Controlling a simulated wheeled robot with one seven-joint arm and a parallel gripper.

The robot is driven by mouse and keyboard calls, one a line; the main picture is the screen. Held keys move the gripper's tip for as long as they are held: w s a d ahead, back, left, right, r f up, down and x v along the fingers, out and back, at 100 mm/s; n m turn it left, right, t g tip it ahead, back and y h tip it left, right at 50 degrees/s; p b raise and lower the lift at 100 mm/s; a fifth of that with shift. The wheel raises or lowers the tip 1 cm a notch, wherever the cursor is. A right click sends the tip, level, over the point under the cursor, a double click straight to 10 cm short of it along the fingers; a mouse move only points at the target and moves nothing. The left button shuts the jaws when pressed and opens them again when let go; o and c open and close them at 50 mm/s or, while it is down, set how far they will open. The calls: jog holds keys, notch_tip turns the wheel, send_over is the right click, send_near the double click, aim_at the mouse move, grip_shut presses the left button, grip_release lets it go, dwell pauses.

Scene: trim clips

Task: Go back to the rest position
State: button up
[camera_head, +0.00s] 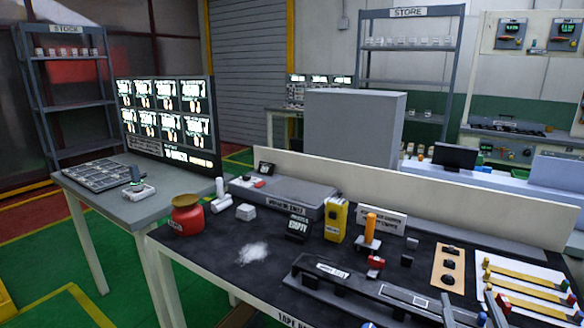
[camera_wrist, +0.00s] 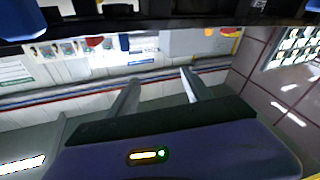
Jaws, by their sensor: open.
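My gripper (camera_wrist: 161,77) shows in the wrist view as two grey fingers standing apart beyond a purple-blue hand body with a small lit green light. No object shows between the fingers. In the head view, two dark prongs at the bottom right edge look like the fingers of my gripper (camera_head: 470,306), over the front right part of the black-topped workbench (camera_head: 215,262). The rest of the arm is out of the head view. The wrist view looks away across the room, towards a pale wall and floor, so the bench top is hard to make out there.
The bench holds a red pot (camera_head: 187,216), a white powder patch (camera_head: 252,252), a yellow device (camera_head: 336,220), an orange-handled tool (camera_head: 370,228), a dark rail (camera_head: 350,283) and a white board with yellow strips (camera_head: 525,285). A low cream panel (camera_head: 440,192) runs behind. Green floor is free at left.

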jog(key=s+a+f+g+y, duration=0.1)
jog(key=s+a+f, duration=0.2)
jog(key=s, duration=0.9)
jog(key=s+a+f+g+y, duration=0.2)
jog(key=s+a, duration=0.4)
jog(key=s, duration=0.6)
jog(key=s+a+f+g+y, duration=0.1)
jog(key=s+a+f, duration=0.3)
jog(key=s, duration=0.8)
jog(key=shift+s+a+f+g+y+p, duration=0.15)
jog(key=shift+s+f+g+y+p, duration=0.1)
jog(key=shift+f+g+y+p, duration=0.25)
